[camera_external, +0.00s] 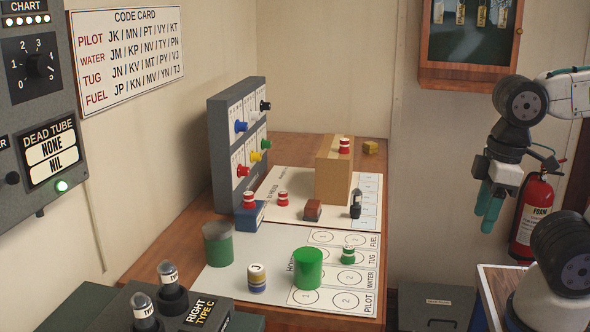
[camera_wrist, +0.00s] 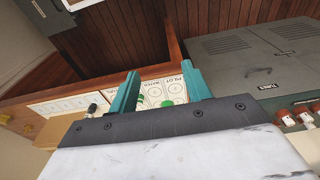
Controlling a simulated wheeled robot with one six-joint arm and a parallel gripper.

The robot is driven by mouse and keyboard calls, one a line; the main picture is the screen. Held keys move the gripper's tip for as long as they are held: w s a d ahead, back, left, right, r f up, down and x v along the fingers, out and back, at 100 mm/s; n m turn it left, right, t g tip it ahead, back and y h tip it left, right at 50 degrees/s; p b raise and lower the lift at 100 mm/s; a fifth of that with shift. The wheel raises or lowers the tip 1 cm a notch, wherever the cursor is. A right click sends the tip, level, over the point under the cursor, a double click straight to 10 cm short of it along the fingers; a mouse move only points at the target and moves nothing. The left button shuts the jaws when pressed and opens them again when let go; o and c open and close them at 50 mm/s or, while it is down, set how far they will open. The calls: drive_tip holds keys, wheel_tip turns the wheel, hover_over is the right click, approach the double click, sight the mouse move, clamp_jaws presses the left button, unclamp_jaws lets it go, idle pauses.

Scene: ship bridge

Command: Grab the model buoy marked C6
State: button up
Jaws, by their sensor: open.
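No C6 mark is readable on any piece, so I cannot tell which model buoy is C6. Small red-and-white buoys stand on a tan box (camera_external: 333,172), on a blue block (camera_external: 249,215) and on the white chart sheet (camera_external: 300,184): one on the box (camera_external: 344,146), one on the block (camera_external: 249,200), one on the sheet (camera_external: 282,199). A green-and-white buoy (camera_external: 348,254) stands on the circle-marked card. My gripper (camera_external: 485,220) hangs right of the desk, open and empty, fingers down and apart from everything. Its teal fingers also show in the wrist view (camera_wrist: 162,76).
A green cylinder (camera_external: 307,269), a grey-green cylinder (camera_external: 217,246) and a banded piece lettered J (camera_external: 257,278) stand on the desk (camera_external: 172,262). A grey panel with coloured knobs (camera_external: 229,149) rises at the back left. A red extinguisher (camera_external: 532,214) hangs behind my arm.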

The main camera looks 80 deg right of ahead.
drive_tip(key=shift+o, duration=0.8)
drive_tip(key=m+g, duration=0.2)
drive_tip(key=m, duration=0.8)
hover_over(349, 246)
drive_tip(key=f, duration=1.2)
drive_tip(key=shift+s+a+f, duration=0.1)
drive_tip(key=shift+a, duration=0.2)
drive_tip(key=shift+t, duration=0.3)
drive_tip(key=f, duration=0.7)
drive_tip(key=shift+d+f, duration=0.2)
drive_tip(key=shift+f, duration=0.1)
